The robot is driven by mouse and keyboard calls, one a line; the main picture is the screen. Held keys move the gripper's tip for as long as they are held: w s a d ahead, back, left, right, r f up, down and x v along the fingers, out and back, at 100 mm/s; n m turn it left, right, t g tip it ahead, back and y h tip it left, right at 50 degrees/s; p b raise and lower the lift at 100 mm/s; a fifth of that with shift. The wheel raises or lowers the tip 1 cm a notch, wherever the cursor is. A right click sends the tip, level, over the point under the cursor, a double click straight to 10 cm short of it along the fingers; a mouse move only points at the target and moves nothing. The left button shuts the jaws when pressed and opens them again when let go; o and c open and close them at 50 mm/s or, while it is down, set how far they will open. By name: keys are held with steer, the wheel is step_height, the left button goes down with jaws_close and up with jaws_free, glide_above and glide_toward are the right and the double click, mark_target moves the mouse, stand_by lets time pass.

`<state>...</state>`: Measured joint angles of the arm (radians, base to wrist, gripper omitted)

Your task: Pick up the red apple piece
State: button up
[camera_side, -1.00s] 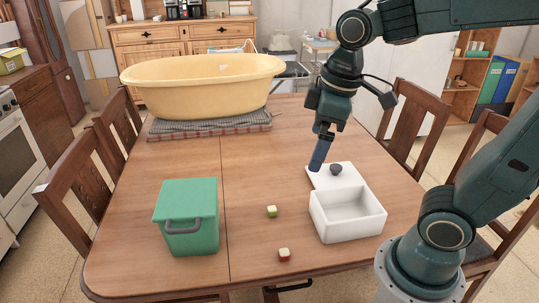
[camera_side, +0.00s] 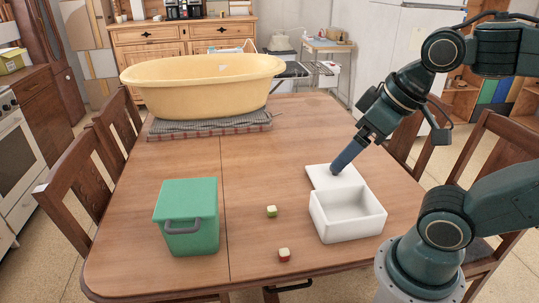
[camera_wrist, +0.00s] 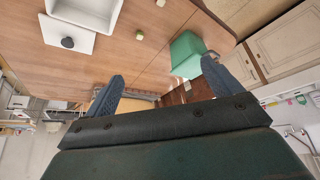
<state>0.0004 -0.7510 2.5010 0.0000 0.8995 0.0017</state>
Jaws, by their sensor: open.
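The red apple piece (camera_side: 284,255), a small cube with a pale top, lies on the table near its front edge. In the wrist view a small piece at the top edge (camera_wrist: 160,3) looks like it, partly cut off. A similar green piece (camera_side: 271,211) lies a little behind it and also shows in the wrist view (camera_wrist: 123,42). My gripper (camera_side: 343,162) is above the white lid, right of and behind both pieces. In the wrist view its two fingers (camera_wrist: 162,85) are wide apart with nothing between them.
An open white box (camera_side: 347,212) stands right of the pieces, with its knobbed lid (camera_side: 322,179) lying behind it. A green lidded bin (camera_side: 187,217) stands to the left. A yellow tub (camera_side: 200,85) sits at the back. The table between bin and box is mostly clear.

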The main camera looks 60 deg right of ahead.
steer(key=c, duration=0.7)
steer(key=shift+c, duration=0.2)
steer(key=shift+w, duration=0.1)
steer(key=w+f+n+g, duration=0.3)
steer(key=w+f+n, duration=0.4)
steer(key=f+n, duration=0.3)
steer(key=w+f+n+g+y, duration=0.1)
steer(key=w+f+n+g, duration=0.3)
steer(key=w+f+n, duration=0.3)
step_height(320, 180, down, 5)
steer(key=n, duration=1)
steer(key=shift+w+a+r, duration=0.15)
steer(key=shift+r, duration=0.05)
steer(key=shift+f, duration=0.15)
glide_above(284, 253)
steer(key=w+d, duration=0.1)
steer(key=shift+w+f, duration=0.15)
steer(key=shift+f, duration=3.95)
